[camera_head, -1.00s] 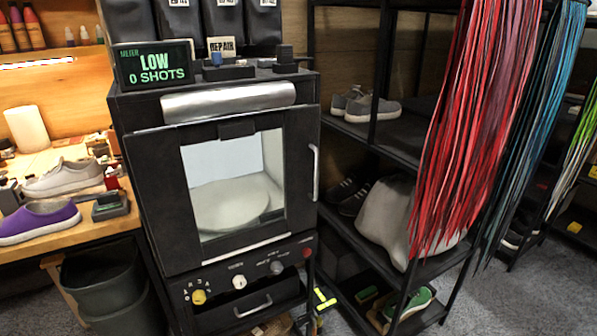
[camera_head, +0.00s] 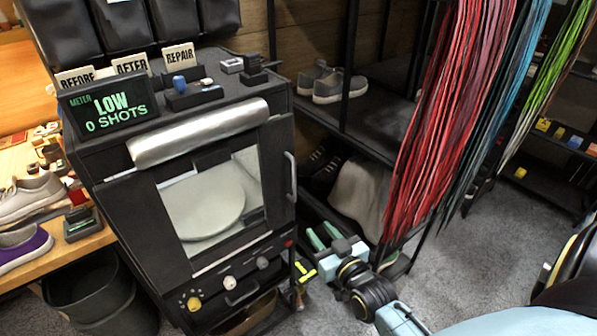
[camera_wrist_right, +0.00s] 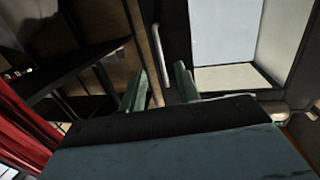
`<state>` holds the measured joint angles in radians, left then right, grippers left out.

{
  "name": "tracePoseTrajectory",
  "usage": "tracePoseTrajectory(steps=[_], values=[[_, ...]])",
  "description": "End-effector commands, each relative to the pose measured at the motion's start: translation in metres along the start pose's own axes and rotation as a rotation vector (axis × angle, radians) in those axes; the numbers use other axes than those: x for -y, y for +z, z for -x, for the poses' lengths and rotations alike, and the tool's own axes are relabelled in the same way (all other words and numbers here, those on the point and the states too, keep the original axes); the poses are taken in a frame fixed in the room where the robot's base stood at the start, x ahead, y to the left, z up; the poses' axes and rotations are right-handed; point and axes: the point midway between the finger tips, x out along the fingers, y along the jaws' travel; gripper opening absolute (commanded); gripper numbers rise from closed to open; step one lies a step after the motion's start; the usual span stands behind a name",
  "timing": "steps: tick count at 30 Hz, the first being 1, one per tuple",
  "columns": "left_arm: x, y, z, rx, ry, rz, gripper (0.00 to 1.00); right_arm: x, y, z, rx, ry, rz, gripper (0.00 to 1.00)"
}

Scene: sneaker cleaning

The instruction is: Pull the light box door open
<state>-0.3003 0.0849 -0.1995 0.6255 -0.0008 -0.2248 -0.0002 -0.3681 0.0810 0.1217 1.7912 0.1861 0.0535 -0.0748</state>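The light box (camera_head: 270,90) is a black cabinet with a windowed front door (camera_head: 276,165), which looks shut. A pale round turntable (camera_head: 205,205) shows through the glass. The upright metal handle (camera_head: 291,175) is at the door's right edge. My right gripper (camera_head: 324,236) is open and empty, below and right of the handle in the head view. In the right wrist view, its two green fingers (camera_wrist_right: 160,88) stand apart, and the handle (camera_wrist_right: 157,55) shows beyond the gap between them. I cannot see contact with it. My left gripper is not in view.
A black shoe rack (camera_head: 370,125) with red laces (camera_head: 450,110) hanging from it stands close on the right of the box. A workbench (camera_head: 70,250) with shoes and a dark bin (camera_head: 95,295) are at the left. Carpeted floor (camera_head: 480,265) is open at the lower right.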

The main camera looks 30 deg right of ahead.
Motion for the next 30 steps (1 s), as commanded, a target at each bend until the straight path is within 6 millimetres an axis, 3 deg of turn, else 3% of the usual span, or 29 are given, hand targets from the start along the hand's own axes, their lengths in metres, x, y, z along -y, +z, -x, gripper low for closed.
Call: tracePoseTrajectory(steps=[1, 5, 11, 21, 30], values=[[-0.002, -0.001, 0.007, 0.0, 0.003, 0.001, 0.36, -0.002, -0.023, 0.001, -0.036, 0.006, -0.004, 0.33], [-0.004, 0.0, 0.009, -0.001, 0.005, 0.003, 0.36, -0.005, -0.044, -0.003, -0.084, 0.014, -0.009, 0.33], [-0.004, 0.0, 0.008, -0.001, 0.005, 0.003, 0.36, -0.006, -0.047, -0.029, -0.088, 0.014, -0.009, 0.33], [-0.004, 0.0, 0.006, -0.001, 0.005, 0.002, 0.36, -0.007, -0.052, -0.098, -0.086, 0.014, -0.007, 0.33], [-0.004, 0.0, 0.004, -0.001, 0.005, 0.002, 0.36, -0.007, -0.054, -0.13, -0.084, 0.013, -0.007, 0.33]])
